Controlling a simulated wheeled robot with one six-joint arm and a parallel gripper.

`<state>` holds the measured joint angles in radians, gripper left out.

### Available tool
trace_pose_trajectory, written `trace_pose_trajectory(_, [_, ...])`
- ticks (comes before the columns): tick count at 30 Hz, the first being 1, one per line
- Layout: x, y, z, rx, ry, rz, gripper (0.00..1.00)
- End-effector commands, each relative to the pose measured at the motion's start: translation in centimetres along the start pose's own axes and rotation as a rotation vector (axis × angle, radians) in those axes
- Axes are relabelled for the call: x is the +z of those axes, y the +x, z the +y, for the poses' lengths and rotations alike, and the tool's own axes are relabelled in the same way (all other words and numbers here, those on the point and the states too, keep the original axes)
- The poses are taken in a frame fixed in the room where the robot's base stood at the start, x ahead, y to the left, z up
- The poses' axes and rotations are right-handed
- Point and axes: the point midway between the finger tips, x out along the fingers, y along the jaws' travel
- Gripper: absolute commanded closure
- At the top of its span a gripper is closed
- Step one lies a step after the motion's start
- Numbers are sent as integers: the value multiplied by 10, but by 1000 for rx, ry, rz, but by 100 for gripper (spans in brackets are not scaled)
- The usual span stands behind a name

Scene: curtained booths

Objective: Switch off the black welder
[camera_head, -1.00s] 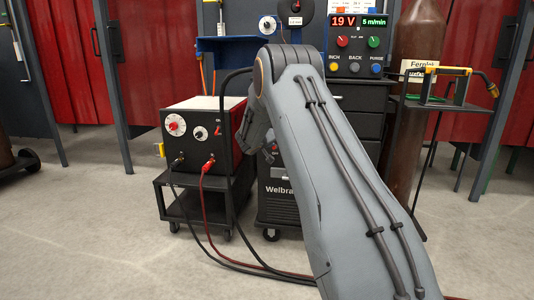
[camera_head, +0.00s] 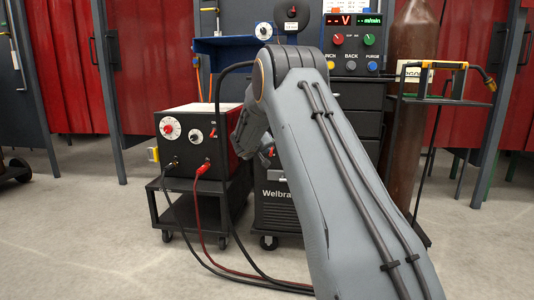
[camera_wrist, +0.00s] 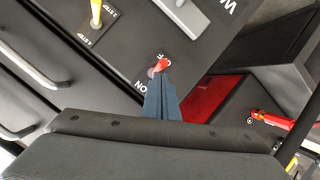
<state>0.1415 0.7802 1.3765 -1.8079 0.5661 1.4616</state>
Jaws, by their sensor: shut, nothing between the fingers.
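The black welder (camera_head: 278,208), with "Welbra" lettering, stands in the middle of the head view, partly hidden by my arm. Its upper display (camera_head: 355,20) shows dashes beside V and m/min. In the wrist view a red switch lever (camera_wrist: 161,64) sits on the black panel between OFF and ON labels, tilted to the OFF side. My gripper (camera_wrist: 160,85) is shut and empty, its tips right at the lever on the ON side. I cannot tell whether they touch it.
A red and black welder (camera_head: 187,133) with cables stands on a low cart (camera_head: 185,197) at left. A brown gas cylinder (camera_head: 405,140) and a small stand (camera_head: 450,103) with a torch are at right. Cables lie on the floor. Floor at front left is clear.

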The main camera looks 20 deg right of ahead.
Motion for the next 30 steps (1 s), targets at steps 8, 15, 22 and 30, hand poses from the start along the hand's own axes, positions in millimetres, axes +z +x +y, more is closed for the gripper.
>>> trace_pose_trajectory(8, [-4, -1, 5, 2, 1, 0, 100])
trace_pose_trajectory(15, [-10, -4, 12, 3, 2, -2, 100])
trace_pose_trajectory(22, [-10, -4, 12, 3, 1, -2, 100])
trace_pose_trajectory(30, [-19, -11, 12, 4, 2, -2, 100])
